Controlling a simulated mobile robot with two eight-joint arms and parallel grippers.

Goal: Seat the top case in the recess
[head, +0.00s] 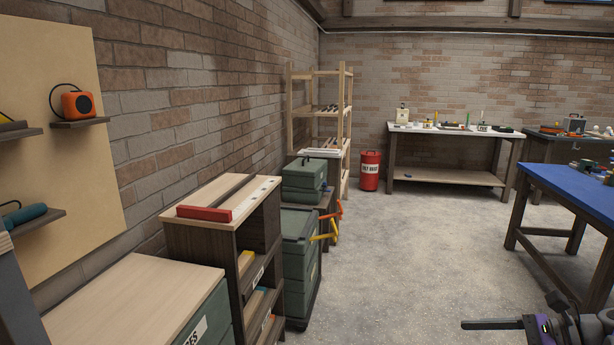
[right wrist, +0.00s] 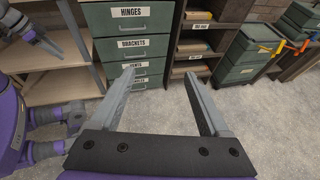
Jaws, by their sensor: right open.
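A green case (head: 304,165) lies on top of another green case (head: 303,196) on a dark stand along the left wall in the head view. Both also show at the far right top of the right wrist view, the upper one cut off by the edge. I cannot make out a recess on or around them. My right gripper (right wrist: 160,75) is open and empty, its fingers spread above the floor in front of a green drawer cabinet.
A wooden shelf unit (head: 217,213) with a red block and the drawer cabinet (right wrist: 130,45) line the left. A blue-topped table (head: 580,190) stands right. The middle floor is clear.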

